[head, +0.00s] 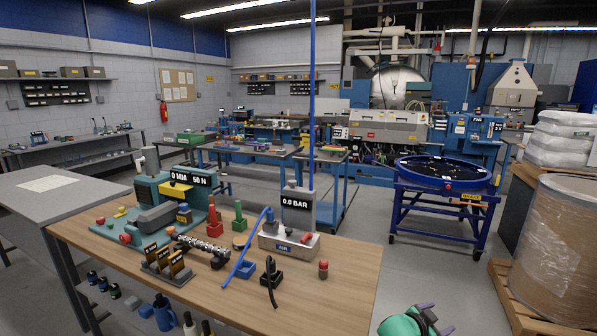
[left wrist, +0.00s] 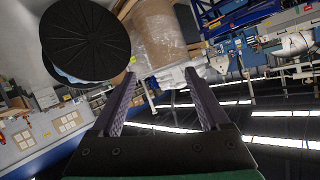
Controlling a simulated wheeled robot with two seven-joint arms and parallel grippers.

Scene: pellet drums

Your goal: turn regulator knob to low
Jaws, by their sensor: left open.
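The air unit (head: 287,246) stands on the wooden bench, with a grey box above it reading "0.0 BAR" (head: 297,202). My left gripper (head: 428,318) is low at the bottom right in the head view, beyond the bench's right edge and well away from the unit. In the left wrist view its two fingers (left wrist: 162,95) are spread with nothing between them. My right gripper is not in view.
The bench (head: 340,270) also holds a green test machine (head: 160,205) reading "0 MM 50 N", a blue hose (head: 246,245) and small fittings. A blue-framed drum stand (head: 443,205) stands beyond. A wrapped drum (head: 555,245) stands on a pallet at right. Floor between is clear.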

